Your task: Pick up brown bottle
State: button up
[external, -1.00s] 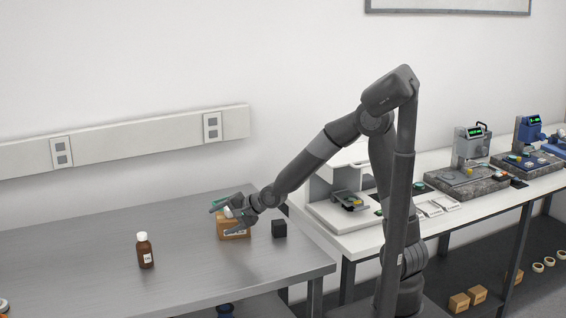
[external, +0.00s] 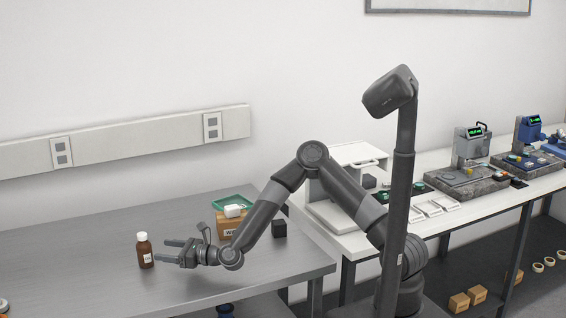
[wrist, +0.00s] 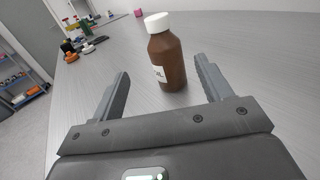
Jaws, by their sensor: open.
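The brown bottle (external: 145,252) has a white cap and a white label and stands upright on the grey metal table (external: 80,285). My gripper (external: 165,250) is low over the table, just right of the bottle, with its fingers pointing at it. In the wrist view the bottle (wrist: 168,62) stands ahead, between the lines of the two open fingers and a little beyond their tips. My gripper (wrist: 160,80) is open and empty there. I see no contact with the bottle.
A cardboard box (external: 228,226) with a green tray (external: 236,203) and a white item on top stands behind my forearm. A black cube (external: 279,228) sits right of it. The table around the bottle is clear. Several small items (wrist: 80,40) lie farther off in the wrist view.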

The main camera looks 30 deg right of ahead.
aim_at(150, 248)
jog(key=x, duration=0.5)
jog(key=shift+w+a, duration=0.2)
jog(key=shift+a, duration=0.05)
jog(key=shift+f+x, duration=0.15)
jog(key=shift+x, duration=1.1)
jog(key=shift+f+x, duration=0.1)
jog(key=shift+x, duration=1.15)
jog(key=shift+w+d, duration=0.15)
jog(key=shift+d, duration=0.05)
jog(key=shift+c, duration=0.4)
jog(key=c, duration=1.1)
